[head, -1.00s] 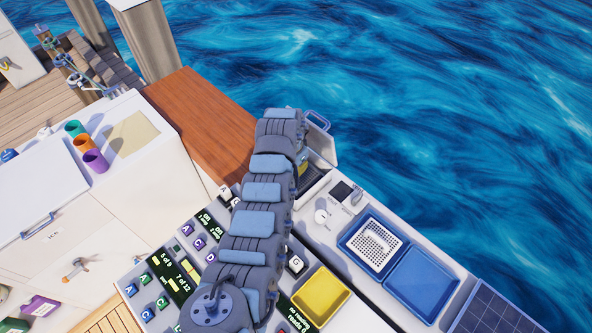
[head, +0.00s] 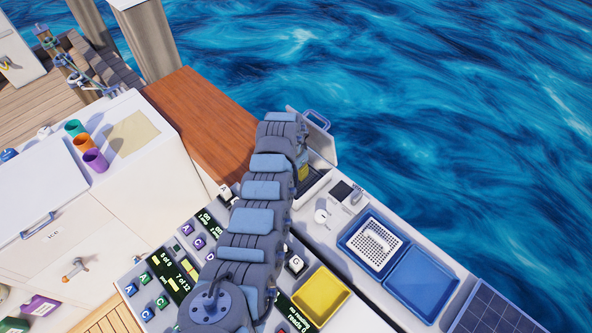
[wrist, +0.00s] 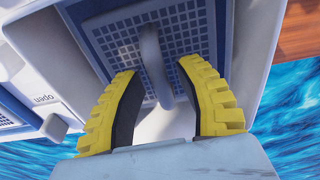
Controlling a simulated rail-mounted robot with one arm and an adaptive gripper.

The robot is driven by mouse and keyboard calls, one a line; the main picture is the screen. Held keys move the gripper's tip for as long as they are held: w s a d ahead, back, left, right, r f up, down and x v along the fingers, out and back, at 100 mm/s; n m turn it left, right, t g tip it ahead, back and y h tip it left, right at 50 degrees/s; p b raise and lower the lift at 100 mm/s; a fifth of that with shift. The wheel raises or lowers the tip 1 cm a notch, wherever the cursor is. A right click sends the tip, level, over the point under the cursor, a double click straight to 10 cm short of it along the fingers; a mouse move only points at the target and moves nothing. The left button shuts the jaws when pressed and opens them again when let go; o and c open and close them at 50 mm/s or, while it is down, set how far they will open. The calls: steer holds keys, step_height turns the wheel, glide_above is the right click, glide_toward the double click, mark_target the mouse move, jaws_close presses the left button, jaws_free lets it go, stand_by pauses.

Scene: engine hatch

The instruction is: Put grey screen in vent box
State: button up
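The grey screen (wrist: 185,35), a dark perforated panel with a grey arched handle, fills the upper middle of the wrist view. It sits within the pale rim of the vent box (wrist: 222,22). In the head view the vent box (head: 322,148) has its lid raised, and my arm hides much of its inside. My gripper (wrist: 157,72) has two yellow-ridged fingers, spread on either side of the handle. Gaps show between both fingers and the handle. Whether the screen is fully seated cannot be told.
A white perforated screen (head: 373,243) lies in a blue tray, with an empty blue tray (head: 422,281) beside it. A yellow tray (head: 320,296) and button panels are nearer. A wooden board (head: 205,120) lies left of the box; open water lies beyond.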

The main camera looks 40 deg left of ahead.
step_height(320, 180, up, 12)
steer(key=s, duration=0.1)
steer(key=shift+s+a, duration=0.15)
steer(key=shift+s, duration=0.05)
stand_by(0.6)
steer(key=shift+r, duration=0.1)
stand_by(0.4)
